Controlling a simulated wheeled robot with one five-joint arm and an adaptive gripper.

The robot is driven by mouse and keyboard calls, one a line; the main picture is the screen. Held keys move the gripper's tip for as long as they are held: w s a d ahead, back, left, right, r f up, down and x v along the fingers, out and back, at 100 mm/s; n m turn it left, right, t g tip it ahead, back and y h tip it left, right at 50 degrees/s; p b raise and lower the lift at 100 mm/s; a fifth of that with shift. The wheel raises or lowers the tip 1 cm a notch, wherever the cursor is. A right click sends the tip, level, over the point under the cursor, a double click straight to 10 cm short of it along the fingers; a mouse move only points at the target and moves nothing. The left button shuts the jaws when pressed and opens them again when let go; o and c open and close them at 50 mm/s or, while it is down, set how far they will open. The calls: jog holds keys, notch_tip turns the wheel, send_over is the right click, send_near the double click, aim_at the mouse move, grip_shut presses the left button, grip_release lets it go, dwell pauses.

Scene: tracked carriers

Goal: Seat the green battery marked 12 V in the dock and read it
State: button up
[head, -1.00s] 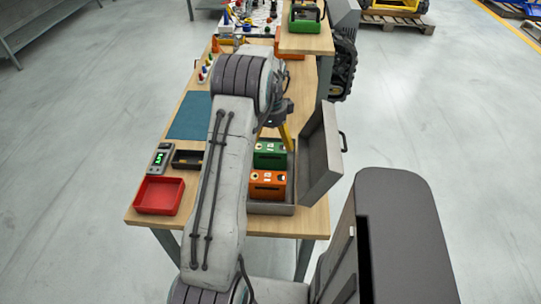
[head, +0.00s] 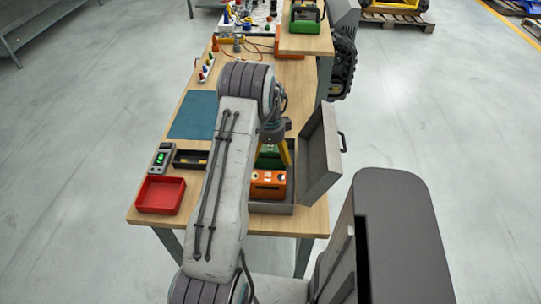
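A green battery (head: 269,161) stands in the open grey case (head: 272,208), behind an orange battery (head: 267,185). Its marking is too small to read. A black open holder (head: 188,160), which looks like the dock, lies left of my arm. Beside it is a grey reader (head: 160,158) with a lit green display; its digits are too small to read.
The case lid (head: 318,155) stands open on the right. A red tray (head: 160,194) sits at the table's front left corner, with a blue mat (head: 194,115) farther back. Another green unit with a handle (head: 304,22) stands on the far surface. My arm crosses the table.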

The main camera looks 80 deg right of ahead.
jog(key=c, duration=1.2)
jog(key=shift+d+r, duration=0.15)
jog(key=shift+r, duration=0.05)
jog(key=shift+c, duration=0.2)
jog(key=shift+r, duration=0.1)
